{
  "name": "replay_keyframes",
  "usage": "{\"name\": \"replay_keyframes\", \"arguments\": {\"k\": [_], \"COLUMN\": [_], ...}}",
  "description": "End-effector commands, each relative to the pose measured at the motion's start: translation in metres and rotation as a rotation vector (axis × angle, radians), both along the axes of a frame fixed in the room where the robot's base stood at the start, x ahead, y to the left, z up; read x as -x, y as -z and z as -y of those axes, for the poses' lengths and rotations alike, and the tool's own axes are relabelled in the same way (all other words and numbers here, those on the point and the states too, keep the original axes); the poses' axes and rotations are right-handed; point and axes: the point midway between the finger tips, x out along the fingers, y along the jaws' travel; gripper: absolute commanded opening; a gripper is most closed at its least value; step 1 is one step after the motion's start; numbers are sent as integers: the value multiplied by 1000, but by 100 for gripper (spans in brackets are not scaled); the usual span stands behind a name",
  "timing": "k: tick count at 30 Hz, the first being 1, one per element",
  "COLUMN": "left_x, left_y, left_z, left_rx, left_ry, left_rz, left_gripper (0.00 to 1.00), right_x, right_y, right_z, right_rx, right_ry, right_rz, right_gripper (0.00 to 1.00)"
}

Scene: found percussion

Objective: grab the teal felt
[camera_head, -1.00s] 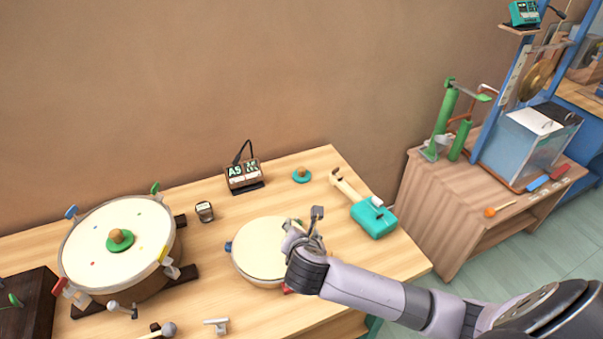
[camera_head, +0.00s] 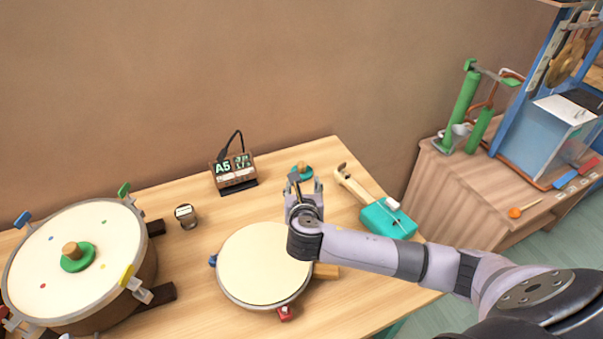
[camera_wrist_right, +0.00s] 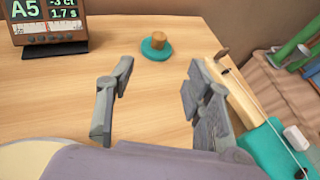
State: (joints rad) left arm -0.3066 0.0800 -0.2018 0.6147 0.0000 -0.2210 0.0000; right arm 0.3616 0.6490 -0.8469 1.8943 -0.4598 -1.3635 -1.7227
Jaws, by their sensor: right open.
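The teal felt (camera_head: 302,172) is a small round teal disc with a wooden knob on top. It lies on the wooden table near the back edge. It also shows in the right wrist view (camera_wrist_right: 156,49), beyond the fingers and between their lines. My right gripper (camera_head: 304,181) is open and empty, short of the felt and apart from it. In the right wrist view its two fingers (camera_wrist_right: 155,85) are spread wide over bare table. In the head view the fingers partly cover the felt. My left gripper is not in view.
A display reading A5 (camera_head: 234,172) stands left of the felt. A teal box with a wooden neck (camera_head: 388,219) lies to its right. A small drum (camera_head: 262,268) sits below my right wrist. A large drum with a green felt (camera_head: 78,257) is at left.

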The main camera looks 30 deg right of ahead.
Motion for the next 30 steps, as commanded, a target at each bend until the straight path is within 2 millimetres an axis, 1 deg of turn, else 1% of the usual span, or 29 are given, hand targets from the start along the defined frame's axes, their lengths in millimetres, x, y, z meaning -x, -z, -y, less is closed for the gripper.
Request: {"name": "replay_keyframes", "arguments": {"k": [1,5,9,15,21,30], "left_x": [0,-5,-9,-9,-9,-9], "left_y": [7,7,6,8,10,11], "left_z": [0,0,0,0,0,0], "left_rx": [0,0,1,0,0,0], "left_ry": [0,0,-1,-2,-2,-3], "left_rz": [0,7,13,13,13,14], "left_gripper": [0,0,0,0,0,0], "right_x": [-1,-12,-35,-67,-92,-106], "right_y": [7,11,21,37,49,56], "right_z": [1,6,18,33,45,53], "right_rx": [1,2,3,0,0,0], "right_ry": [0,1,3,2,2,1], "right_rz": [0,1,1,0,1,1], "right_gripper": [47,47,47,47,47,47]}}
